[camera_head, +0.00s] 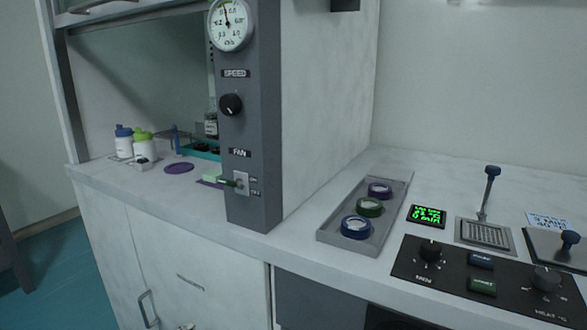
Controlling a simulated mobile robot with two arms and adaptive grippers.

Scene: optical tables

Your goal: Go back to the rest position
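Neither of my grippers shows in the head view, and no arm of mine can be made out. The view takes in a white fume hood with a grey control column (252,130) on the left and a white worktop (420,185) on the right. On the column are a round gauge (230,24), a black SPEED knob (231,104) and a FAN toggle switch (238,183).
A grey tray (334,236) holds purple, green and blue rings. Right of it are a green display (428,215), a lever on a grille (487,232) and a black knob panel (445,277). Bottles (143,145) stand in the hood. Teal floor (55,265) lies left.

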